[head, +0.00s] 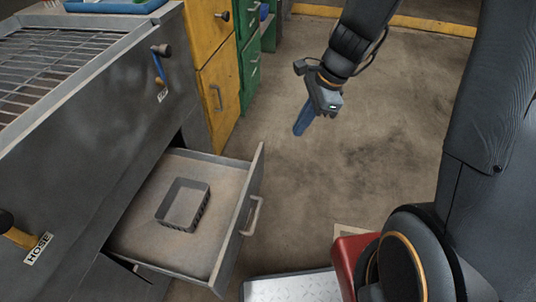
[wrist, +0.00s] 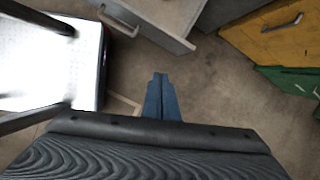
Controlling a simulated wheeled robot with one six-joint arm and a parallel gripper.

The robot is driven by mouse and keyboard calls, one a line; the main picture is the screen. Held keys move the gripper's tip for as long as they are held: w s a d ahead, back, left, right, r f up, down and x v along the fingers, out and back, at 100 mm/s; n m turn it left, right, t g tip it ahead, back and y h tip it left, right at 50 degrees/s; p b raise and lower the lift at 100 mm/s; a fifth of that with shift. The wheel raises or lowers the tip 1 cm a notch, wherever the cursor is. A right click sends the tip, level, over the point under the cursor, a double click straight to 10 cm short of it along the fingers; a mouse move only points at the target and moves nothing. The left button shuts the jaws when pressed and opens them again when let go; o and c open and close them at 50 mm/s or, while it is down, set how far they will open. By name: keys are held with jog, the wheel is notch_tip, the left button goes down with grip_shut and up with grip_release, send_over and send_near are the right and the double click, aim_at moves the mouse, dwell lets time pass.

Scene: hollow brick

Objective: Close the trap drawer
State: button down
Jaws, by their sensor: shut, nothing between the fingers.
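The trap drawer (head: 130,235) stands pulled out of the grey metal bench at the lower left in the head view. Its front panel (head: 240,215) carries a pale bar handle (head: 251,214). A small grey slotted basket (head: 184,205) sits inside it. My gripper (head: 300,131) has blue fingers, is shut and empty, and hangs over open floor to the upper right of the drawer, apart from it. In the wrist view my gripper (wrist: 160,78) points toward the floor, with the drawer front (wrist: 158,28) and its handle (wrist: 121,18) above it.
The grey bench (head: 95,110) has a wire grate, a blue lever (head: 159,66) and a HOSE label (head: 38,248). Yellow cabinets (head: 217,85) and green drawers (head: 249,62) stand behind. Bare floor (head: 370,130) lies right of the drawer. A metal plate (head: 290,288) is at the bottom.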

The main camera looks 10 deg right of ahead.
jog(key=w+a+f+m+b, duration=0.2)
jog(key=w+a+f+b, duration=0.1)
jog(key=f, duration=0.4)
jog(key=w+a+f+m+b, duration=0.2)
jog(key=w+a+f+b, duration=0.2)
jog(key=f, duration=0.3)
jog(key=shift+a+f+t+y, duration=0.3)
jog(key=shift+f, duration=0.1)
